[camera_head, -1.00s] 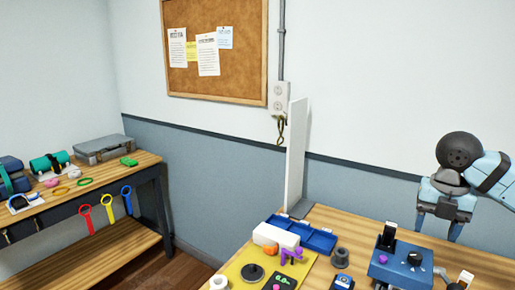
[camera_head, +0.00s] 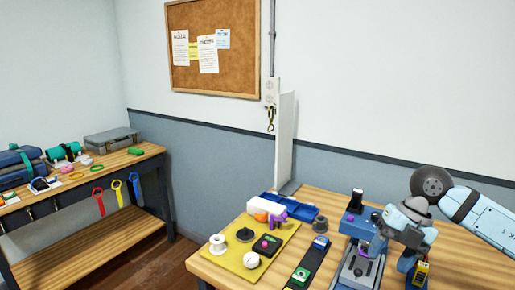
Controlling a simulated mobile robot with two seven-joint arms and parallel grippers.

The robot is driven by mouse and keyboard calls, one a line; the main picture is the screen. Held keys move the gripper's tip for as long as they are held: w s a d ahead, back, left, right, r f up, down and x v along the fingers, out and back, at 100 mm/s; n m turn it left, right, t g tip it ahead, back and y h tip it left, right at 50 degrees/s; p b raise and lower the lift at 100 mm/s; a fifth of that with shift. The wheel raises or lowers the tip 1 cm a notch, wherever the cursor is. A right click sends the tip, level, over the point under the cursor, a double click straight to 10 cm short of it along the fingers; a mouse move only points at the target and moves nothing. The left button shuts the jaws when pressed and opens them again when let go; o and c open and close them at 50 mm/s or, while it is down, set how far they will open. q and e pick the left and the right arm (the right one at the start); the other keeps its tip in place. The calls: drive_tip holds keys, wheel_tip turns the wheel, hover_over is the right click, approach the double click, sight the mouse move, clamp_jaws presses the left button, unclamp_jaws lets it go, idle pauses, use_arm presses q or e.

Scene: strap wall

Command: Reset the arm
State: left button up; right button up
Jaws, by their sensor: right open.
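My right arm comes in from the right, and its light blue gripper (camera_head: 402,243) hangs over the right part of the wooden workbench (camera_head: 318,207). The gripper is open, and I see nothing held in it. It is just right of a blue device (camera_head: 352,230) with a black top piece and a purple part; I cannot tell whether they touch. A blue item with a yellow and black front (camera_head: 420,272) is below the gripper and partly hidden by it. My left gripper is not in view.
A yellow mat (camera_head: 233,262) holds spools and small parts. A blue tray (camera_head: 300,212), a dark strip (camera_head: 310,262) and an upright white panel (camera_head: 285,145) are nearby. A side bench (camera_head: 120,160) holds cases and straps, with coloured loops hanging from its edge.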

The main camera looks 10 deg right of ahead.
drive_tip(key=s+a+f+m+t+y, duration=0.1)
drive_tip(key=a+f+m+t+y, duration=0.15)
drive_tip(key=a+y, duration=0.6)
drive_tip(key=s+a+f+m+t+y, duration=0.2)
drive_tip(key=a+m+t+y, duration=0.15)
drive_tip(key=a+y, duration=0.55)
wheel_tip(320, 180, down, 15)
drive_tip(key=s+d+m+t+h, duration=0.1)
drive_tip(key=d+m+t+h, duration=0.2)
drive_tip(key=m+t+h, duration=1.15)
drive_tip(key=s+f+m+g+h, duration=0.4)
drive_tip(key=s+f+m+g, duration=0.45)
drive_tip(key=s+f, duration=0.45)
use_arm(q)
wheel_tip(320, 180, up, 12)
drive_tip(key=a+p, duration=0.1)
drive_tip(key=p, duration=1.3)
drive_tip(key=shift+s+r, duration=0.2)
use_arm(e)
wheel_tip(320, 180, up, 10)
drive_tip(key=d+n, duration=0.1)
drive_tip(key=shift+r+h, duration=0.15)
drive_tip(key=shift+h, duration=0.15)
